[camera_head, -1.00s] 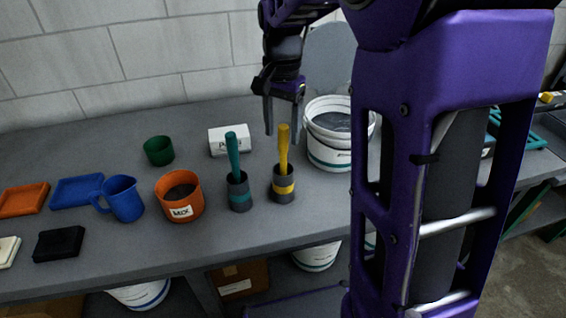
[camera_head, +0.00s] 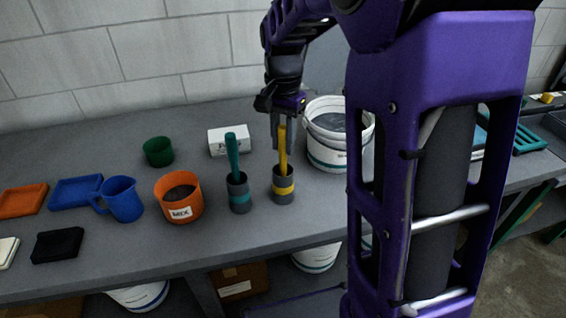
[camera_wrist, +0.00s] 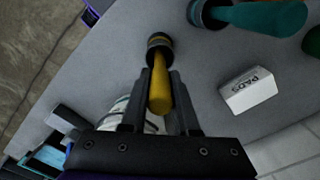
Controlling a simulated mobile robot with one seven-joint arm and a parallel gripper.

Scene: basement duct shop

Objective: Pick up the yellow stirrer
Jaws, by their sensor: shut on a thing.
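The yellow stirrer (camera_head: 283,152) stands upright in a dark cup with a yellow band (camera_head: 283,188) on the bench. My gripper (camera_head: 284,138) is at the stirrer's upper part, with its fingers down on either side of the handle. In the wrist view the yellow stirrer (camera_wrist: 160,93) lies between the two fingers of my gripper (camera_wrist: 159,105), and the cup (camera_wrist: 159,42) is beyond them. My gripper is shut on the stirrer. The stirrer's lower end is hidden inside the cup.
A teal stirrer (camera_head: 233,155) in its own dark cup stands close on the left. A white bucket (camera_head: 328,155) is close on the right.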

